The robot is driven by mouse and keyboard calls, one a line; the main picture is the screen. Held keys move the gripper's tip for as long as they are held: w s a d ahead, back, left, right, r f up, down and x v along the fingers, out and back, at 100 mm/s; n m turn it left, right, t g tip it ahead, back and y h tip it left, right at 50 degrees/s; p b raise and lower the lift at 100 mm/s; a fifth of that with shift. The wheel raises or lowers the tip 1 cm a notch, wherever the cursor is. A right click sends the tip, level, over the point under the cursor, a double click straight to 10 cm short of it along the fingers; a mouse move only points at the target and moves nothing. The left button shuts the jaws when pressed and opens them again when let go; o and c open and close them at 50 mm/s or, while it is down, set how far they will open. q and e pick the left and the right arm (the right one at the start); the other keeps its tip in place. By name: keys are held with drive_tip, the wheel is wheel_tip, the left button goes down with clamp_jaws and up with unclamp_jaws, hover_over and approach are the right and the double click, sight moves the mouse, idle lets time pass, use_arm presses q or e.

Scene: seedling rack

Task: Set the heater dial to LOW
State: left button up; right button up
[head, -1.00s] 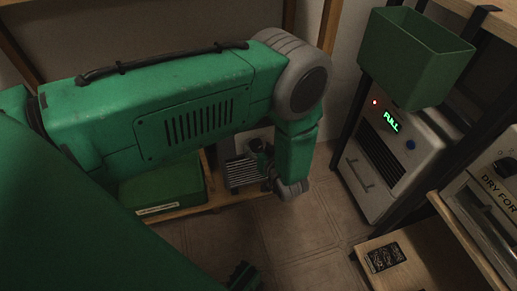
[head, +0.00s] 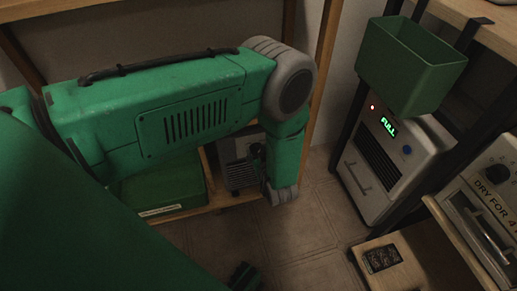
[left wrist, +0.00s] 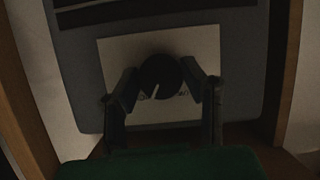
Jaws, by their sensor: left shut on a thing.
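The heater (head: 238,172) is a grey box with dark slats on a low wooden shelf, partly hidden behind my left arm in the head view. In the left wrist view its dial (left wrist: 160,76) is a round black knob with a short white pointer mark, which points down and slightly left. The dial sits on a pale plate (left wrist: 122,58) whose lettering is mostly hidden. My left gripper (left wrist: 160,82) has a finger on each side of the dial and is shut on it. In the head view the left gripper (head: 257,158) shows small and dark.
A green box (head: 170,190) stands left of the heater on the shelf. Wooden posts (head: 318,90) frame the shelf. At the right are a white unit reading FULL (head: 385,165), a green bin (head: 410,65) and a dry-for dial panel (head: 490,190). The tiled floor (head: 290,225) between is clear.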

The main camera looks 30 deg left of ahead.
use_arm(q)
drive_tip(key=shift+s+r+n+t+h+p, duration=0.15)
drive_tip(key=shift+n+t+h+p, duration=0.5)
drive_tip(key=shift+n+p, duration=0.5)
drive_tip(key=n+t+p, duration=0.1)
drive_tip(key=n, duration=0.1)
drive_tip(key=shift+a+n+t+h, duration=0.1)
drive_tip(key=shift+n+t+h, duration=0.25)
drive_tip(key=shift+s+f+n+t+h+p, duration=0.15)
drive_tip(key=shift+n+t+p, duration=0.1)
drive_tip(key=shift+n+t, duration=0.25)
drive_tip(key=shift+w+f+n+t+h+p, duration=0.15)
drive_tip(key=shift+n+t+p, duration=0.15)
drive_tip(key=shift+n, duration=0.4)
drive_tip(key=shift+s+n+t, duration=0.15)
drive_tip(key=shift+n+t, duration=0.65)
drive_tip(key=shift+n, duration=0.7)
drive_tip(key=shift+f, duration=0.1)
drive_tip(key=o, duration=1.1)
drive_tip(key=shift+o, duration=0.2)
drive_tip(key=v, duration=1.2)
drive_tip(key=shift+a, duration=0.15)
